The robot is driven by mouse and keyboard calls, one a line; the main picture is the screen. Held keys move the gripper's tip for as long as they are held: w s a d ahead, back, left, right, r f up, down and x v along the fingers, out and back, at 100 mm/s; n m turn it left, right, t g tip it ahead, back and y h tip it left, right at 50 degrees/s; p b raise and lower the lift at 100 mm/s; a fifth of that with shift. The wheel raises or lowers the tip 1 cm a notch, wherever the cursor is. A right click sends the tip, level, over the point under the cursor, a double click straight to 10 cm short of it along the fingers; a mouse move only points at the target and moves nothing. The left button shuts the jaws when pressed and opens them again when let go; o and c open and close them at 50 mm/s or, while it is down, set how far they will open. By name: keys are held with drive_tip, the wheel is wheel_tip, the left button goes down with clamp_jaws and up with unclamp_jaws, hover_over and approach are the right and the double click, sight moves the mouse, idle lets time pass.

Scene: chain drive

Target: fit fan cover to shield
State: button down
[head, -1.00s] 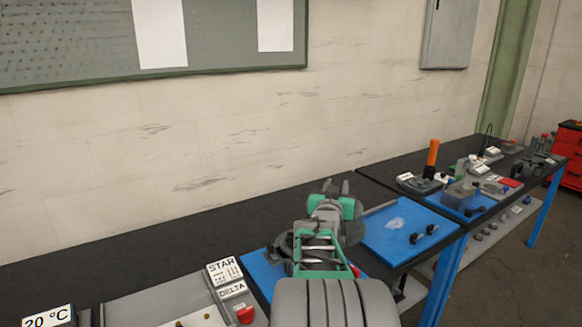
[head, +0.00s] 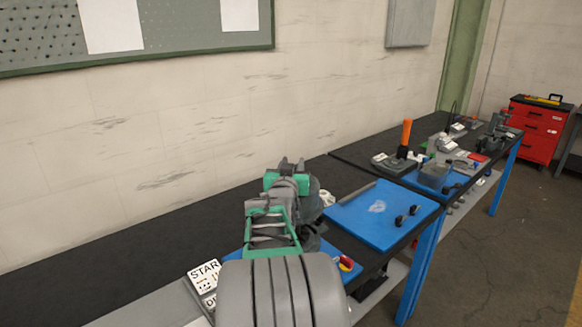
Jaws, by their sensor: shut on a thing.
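My gripper (head: 290,172) is at the far end of my arm, above the back of the near bench; my own wrist hides most of its jaws. A dark grey rounded piece (head: 313,188), which looks like the fan cover, shows at its right side and is held there. Below and to the right, a dark grey machine body (head: 309,235) stands partly behind my arm. It looks like the motor; I cannot make out its shield. The cover appears apart from it, but the gap is hard to judge.
A blue mat (head: 355,222) with two small black parts (head: 407,216) lies to the right. A red and yellow knob (head: 346,263) is near the front edge. A STAR/DELTA panel (head: 204,275) is at left. The black bench top (head: 120,255) behind is clear.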

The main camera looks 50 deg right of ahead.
drive_tip(key=shift+a+f+b, duration=0.1)
drive_tip(key=shift+b, duration=0.35)
wheel_tip(320, 180, down, 5)
drive_tip(key=b, duration=0.5)
drive_tip(key=shift+f, duration=0.2)
drive_tip(key=shift+g+b, duration=0.3)
drive_tip(key=shift+b, duration=1.5)
drive_tip(key=shift+f+b, duration=3.5)
drive_tip(key=shift+b, duration=0.35)
drive_tip(key=c, duration=1.2)
unclamp_jaws()
drive_tip(key=shift+s, duration=0.1)
drive_tip(key=shift+o, duration=1.4)
drive_tip(key=shift+f, duration=0.2)
drive_tip(key=b+v, duration=0.1)
drive_tip(key=v, duration=0.6)
drive_tip(key=shift+a, duration=0.4)
